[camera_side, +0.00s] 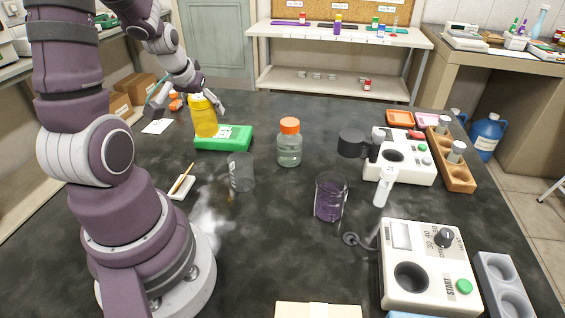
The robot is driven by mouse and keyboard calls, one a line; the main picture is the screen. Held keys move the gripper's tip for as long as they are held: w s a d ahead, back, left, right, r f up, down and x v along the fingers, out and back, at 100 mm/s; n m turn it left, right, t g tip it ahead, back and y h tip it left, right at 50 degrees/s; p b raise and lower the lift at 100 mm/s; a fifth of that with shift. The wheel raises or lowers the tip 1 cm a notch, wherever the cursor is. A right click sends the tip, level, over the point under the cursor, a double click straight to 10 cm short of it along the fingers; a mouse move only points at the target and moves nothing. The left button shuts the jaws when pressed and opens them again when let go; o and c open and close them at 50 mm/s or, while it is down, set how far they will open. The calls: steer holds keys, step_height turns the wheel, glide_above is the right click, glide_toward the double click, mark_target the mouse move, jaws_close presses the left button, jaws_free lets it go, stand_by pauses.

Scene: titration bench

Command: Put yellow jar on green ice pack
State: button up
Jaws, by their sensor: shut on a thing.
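The yellow jar (205,119) is upright in the camera_side view, left of the middle of the bench. My gripper (203,100) is shut on its upper part near the pale lid. The green ice pack (233,138) lies flat on the dark bench. The jar's bottom overlaps the pack's left part in the picture. I cannot tell whether the jar touches the pack or hangs just above it.
A clear jar with an orange lid (289,147) stands right of the ice pack. A beaker of purple liquid (330,198) and white devices (428,268) are further right. The back middle of the bench is clear.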

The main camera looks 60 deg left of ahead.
steer(key=w+a+r, duration=0.2)
steer(key=w+a, duration=0.3)
steer(key=a, duration=0.2)
glide_above(224, 130)
step_height(224, 130, down, 8)
steer(key=shift+r, duration=0.15)
steer(key=o, duration=1.2)
